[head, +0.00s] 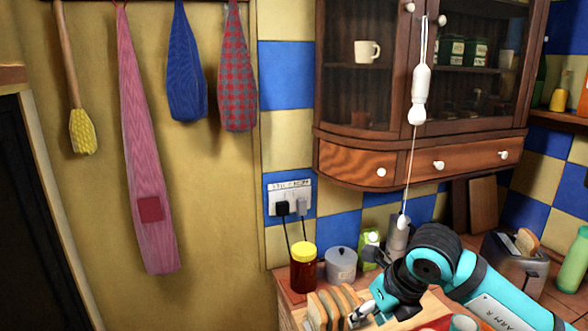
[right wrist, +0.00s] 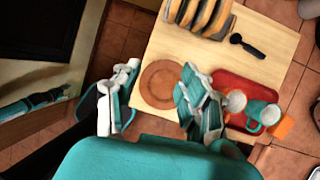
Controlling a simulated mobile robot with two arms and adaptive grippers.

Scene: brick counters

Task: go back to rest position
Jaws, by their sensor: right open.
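My right arm reaches in from the lower right in the head view, with its gripper (head: 360,312) low over the counter beside the bread rack (head: 335,308). In the right wrist view the right gripper (right wrist: 158,102) has its two fingers wide apart, with nothing between them. A round brown coaster (right wrist: 160,83) on a pale wooden board (right wrist: 272,42) shows beyond the gap. I cannot tell how high the fingers are above the board. My left gripper cannot be made out in either view.
A yellow-lidded jar (head: 303,270) and a grey pot (head: 341,266) stand behind the rack. A toaster (head: 515,268) stands at the right. A red tray (right wrist: 232,84) with teal cups (right wrist: 264,112) lies beside the right finger. A cord hangs from the wall cabinet (head: 352,158) above my arm.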

